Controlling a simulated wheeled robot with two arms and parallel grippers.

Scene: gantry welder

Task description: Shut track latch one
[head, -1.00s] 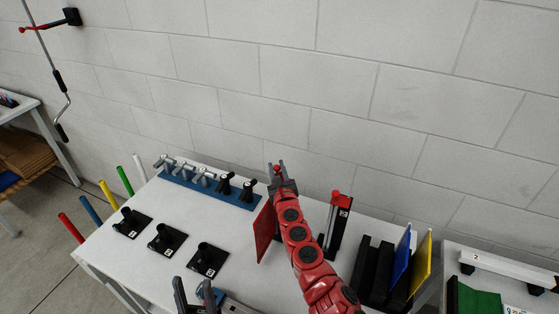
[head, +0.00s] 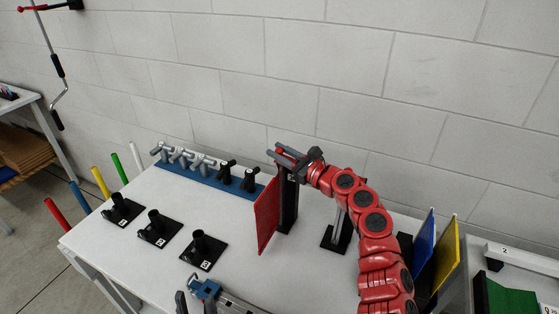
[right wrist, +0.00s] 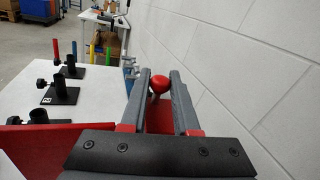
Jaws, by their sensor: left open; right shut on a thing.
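My right gripper (head: 286,153) is at the top of a black post (head: 288,207), its fingers pointing left. In the right wrist view its fingers stand on both sides of a round red knob (right wrist: 159,84), shut on it. A red bar (right wrist: 159,118) runs below the knob between the fingers. The post carries a white label too small to read surely. A second post on a black base (head: 336,238) stands to its right, partly hidden by my right arm. My left gripper (head: 193,297) is open and empty at the bottom edge, partly cut off.
A red panel (head: 266,216) stands just left of the black post. A blue rack (head: 205,180) with several clamps lies behind, and several black bases (head: 201,251) sit on the left of the white table. Blue (head: 424,240) and yellow (head: 440,258) panels stand at right. The wall is close behind.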

